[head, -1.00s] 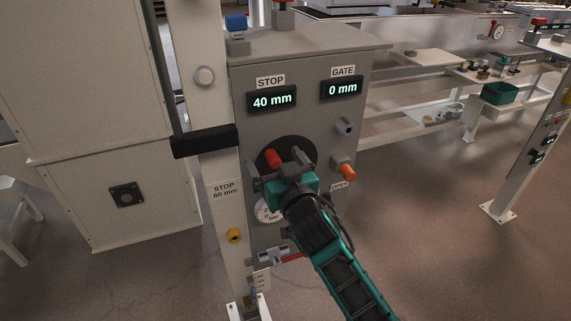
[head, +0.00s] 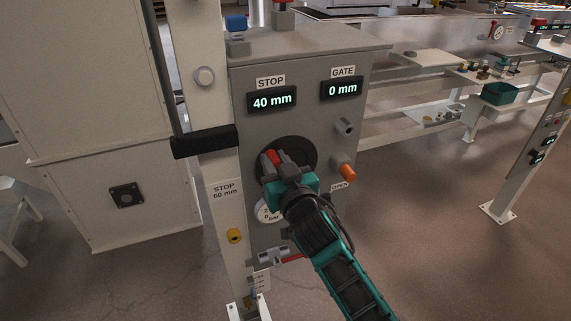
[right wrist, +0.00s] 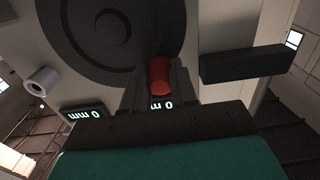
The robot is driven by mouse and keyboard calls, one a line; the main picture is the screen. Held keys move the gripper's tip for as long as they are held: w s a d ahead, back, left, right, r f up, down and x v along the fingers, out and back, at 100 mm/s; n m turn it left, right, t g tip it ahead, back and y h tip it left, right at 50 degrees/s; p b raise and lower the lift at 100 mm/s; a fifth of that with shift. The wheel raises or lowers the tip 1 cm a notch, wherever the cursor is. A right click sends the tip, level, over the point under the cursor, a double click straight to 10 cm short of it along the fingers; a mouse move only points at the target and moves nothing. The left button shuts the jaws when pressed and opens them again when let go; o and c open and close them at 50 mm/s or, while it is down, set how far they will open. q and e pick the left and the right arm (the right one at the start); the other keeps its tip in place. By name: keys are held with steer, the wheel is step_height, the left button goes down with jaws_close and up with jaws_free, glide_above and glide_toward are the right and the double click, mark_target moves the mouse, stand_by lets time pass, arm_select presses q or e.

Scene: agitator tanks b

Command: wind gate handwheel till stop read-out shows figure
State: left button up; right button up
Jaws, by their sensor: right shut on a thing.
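The dark round handwheel (head: 301,149) is on the front of the grey control box (head: 309,119). Its red knob (head: 273,158) stands out from the wheel's face. My right gripper (head: 279,160) is shut on the red knob; the right wrist view shows the knob (right wrist: 160,76) between the two fingers. The STOP read-out (head: 272,100) shows 40 mm. The GATE read-out (head: 341,88) shows 0 mm. A label on the post (head: 224,189) reads STOP 60 mm. My left gripper is not in view.
An orange knob (head: 347,172) sits right of the wheel above the OPEN label. A black bar (head: 205,141) juts across the post at left. A pressure gauge (head: 265,211) and red-handled valve (head: 275,256) lie below, partly hidden by my arm.

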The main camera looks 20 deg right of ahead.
mark_target(292, 143)
jaws_close()
steer(key=shift+d+r+m+p, duration=0.5)
steer(key=shift+m+p, duration=0.2)
steer(key=shift+m, duration=0.2)
steer(key=shift+d+m, duration=0.25)
steer(key=shift+m, duration=0.35)
steer(key=shift+d+r+m, duration=0.1)
steer(key=shift+d+m, duration=0.4)
steer(key=shift+m, duration=0.4)
steer(key=shift+d+m, duration=0.5)
steer(key=shift+m, duration=0.4)
steer(key=d+m, duration=0.1)
steer(key=m, duration=0.2)
steer(key=shift+d+r, duration=0.1)
steer(key=shift+d, duration=0.25)
